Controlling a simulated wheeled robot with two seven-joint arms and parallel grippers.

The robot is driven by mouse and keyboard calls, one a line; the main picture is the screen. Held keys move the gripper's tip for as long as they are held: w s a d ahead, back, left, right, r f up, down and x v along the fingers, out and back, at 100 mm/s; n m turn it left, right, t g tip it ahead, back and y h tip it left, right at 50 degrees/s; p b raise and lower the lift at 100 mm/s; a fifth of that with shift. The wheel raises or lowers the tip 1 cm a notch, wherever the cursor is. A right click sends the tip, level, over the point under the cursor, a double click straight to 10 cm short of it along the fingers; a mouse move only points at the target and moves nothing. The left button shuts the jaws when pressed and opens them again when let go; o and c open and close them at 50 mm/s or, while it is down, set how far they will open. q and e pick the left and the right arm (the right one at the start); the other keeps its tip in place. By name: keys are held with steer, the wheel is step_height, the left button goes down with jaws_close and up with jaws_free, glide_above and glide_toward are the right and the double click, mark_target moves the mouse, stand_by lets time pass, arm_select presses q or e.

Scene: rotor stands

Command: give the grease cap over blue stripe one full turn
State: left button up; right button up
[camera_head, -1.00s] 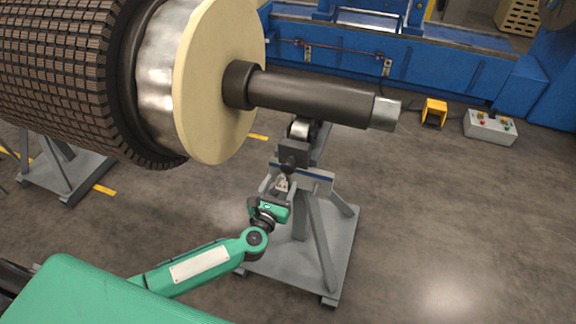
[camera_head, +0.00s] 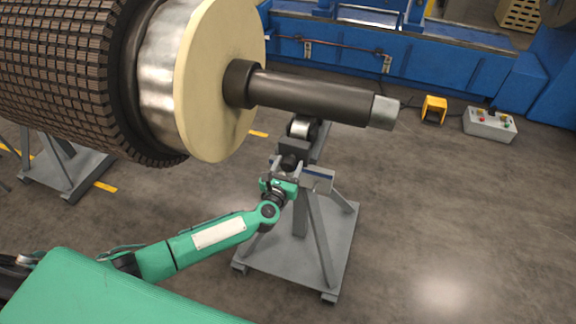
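The rotor stand (camera_head: 299,218) is grey, with a roller on top under the shaft. A thin blue stripe (camera_head: 318,172) runs along its upper crosspiece, partly hidden by my gripper. The grease cap (camera_head: 289,161) is a small dark round knob on the near face of the stand head, above the stripe. My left gripper (camera_head: 286,168) is right at the cap from below, its fingers beside the cap's lower part. The fingers are small and partly hidden, so I cannot tell whether they touch or grip it. My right gripper is not in view.
The large rotor (camera_head: 70,80) fills the upper left, its dark shaft (camera_head: 312,97) lying over the stand. Blue machinery (camera_head: 450,75), a yellow box (camera_head: 434,109) and a grey control box (camera_head: 489,124) are behind. The floor at the right is clear.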

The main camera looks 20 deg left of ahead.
arm_select(q)
steer(key=c, duration=0.7)
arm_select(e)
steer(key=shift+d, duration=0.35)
arm_select(q)
steer(key=shift+m, duration=0.4)
